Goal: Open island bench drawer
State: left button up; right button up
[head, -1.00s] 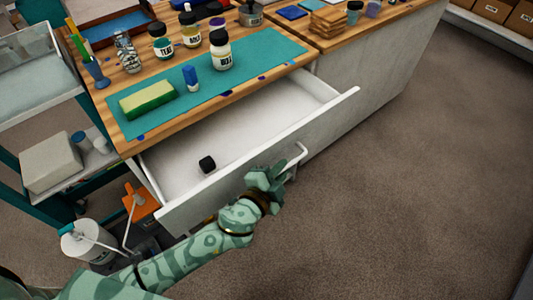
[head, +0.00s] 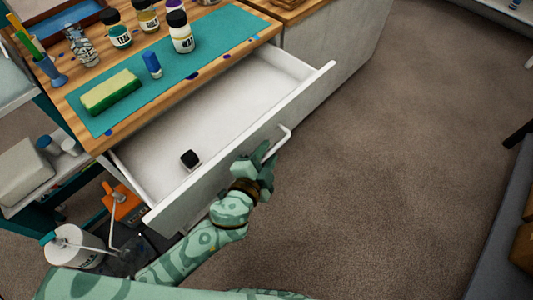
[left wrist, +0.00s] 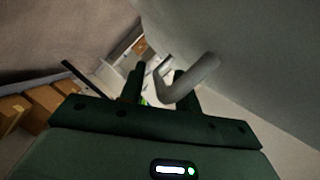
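The island bench drawer (head: 235,143) is pulled well out, showing its white inside and a small black-topped item (head: 190,158) lying in it. Its pale bar handle (head: 282,138) is on the front panel. My left gripper (head: 258,163) is at the near end of this handle. In the left wrist view, the fingers (left wrist: 160,88) stand apart and the handle (left wrist: 195,78) reaches between and across them. A gap shows beside the left finger, so they do not look clamped on it. My right gripper is not in view.
A teal mat (head: 205,45) on the wooden bench top carries a green-and-yellow sponge (head: 110,92), a small blue bottle (head: 151,64) and labelled jars. A white canister (head: 72,245) stands left of the drawer. Open floor (head: 400,150) lies to the right.

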pick_arm(q)
jog(key=v, duration=1.6)
jog(key=shift+s, duration=0.15)
jog(key=shift+f, duration=0.1)
